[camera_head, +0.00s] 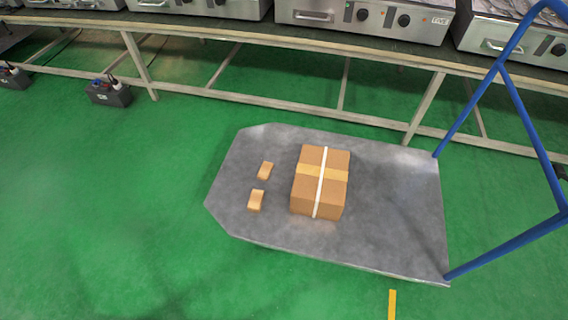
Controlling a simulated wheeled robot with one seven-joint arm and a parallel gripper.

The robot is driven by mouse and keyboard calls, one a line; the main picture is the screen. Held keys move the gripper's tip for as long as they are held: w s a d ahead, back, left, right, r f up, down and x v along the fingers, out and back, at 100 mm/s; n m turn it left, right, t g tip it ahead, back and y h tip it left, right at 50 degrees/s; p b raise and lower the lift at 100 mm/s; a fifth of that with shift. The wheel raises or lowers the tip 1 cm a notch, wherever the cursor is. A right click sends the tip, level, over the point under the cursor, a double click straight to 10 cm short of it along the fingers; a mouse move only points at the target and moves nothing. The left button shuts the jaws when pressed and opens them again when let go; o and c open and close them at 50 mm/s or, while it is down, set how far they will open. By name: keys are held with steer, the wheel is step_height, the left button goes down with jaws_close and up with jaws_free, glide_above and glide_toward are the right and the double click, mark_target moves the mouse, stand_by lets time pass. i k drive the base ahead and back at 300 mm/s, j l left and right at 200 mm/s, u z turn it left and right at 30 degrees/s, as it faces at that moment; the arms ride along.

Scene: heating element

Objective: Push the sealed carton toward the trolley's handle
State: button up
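The sealed carton (308,189) is a brown box with a white strap and a yellowish tape band crossing on its top. It rests upright near the middle of the grey trolley platform (398,210). The trolley's blue tubular handle (512,95) rises at the right end of the platform. Bare platform lies between the carton and the handle. My gripper is not in view.
Two small tan blocks (265,170) (256,200) lie on the platform left of the carton. A long bench (220,97) with metal appliances (365,18) runs behind. Dark boxes (108,93) sit on the green floor at the left. The floor in front is clear except a yellow mark (392,304).

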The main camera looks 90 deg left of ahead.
mark_target(318, 189)
steer(key=u, duration=1.9)
steer(key=i+j, duration=0.2)
steer(key=j, duration=0.15)
steer(key=i+j, duration=0.15)
steer(key=j, duration=0.2)
steer(key=i+j, duration=0.2)
steer(key=j, duration=0.15)
steer(key=i+j, duration=0.2)
steer(key=j, duration=0.15)
steer(key=i+j, duration=0.2)
steer(key=j, duration=0.15)
steer(key=z, duration=0.05)
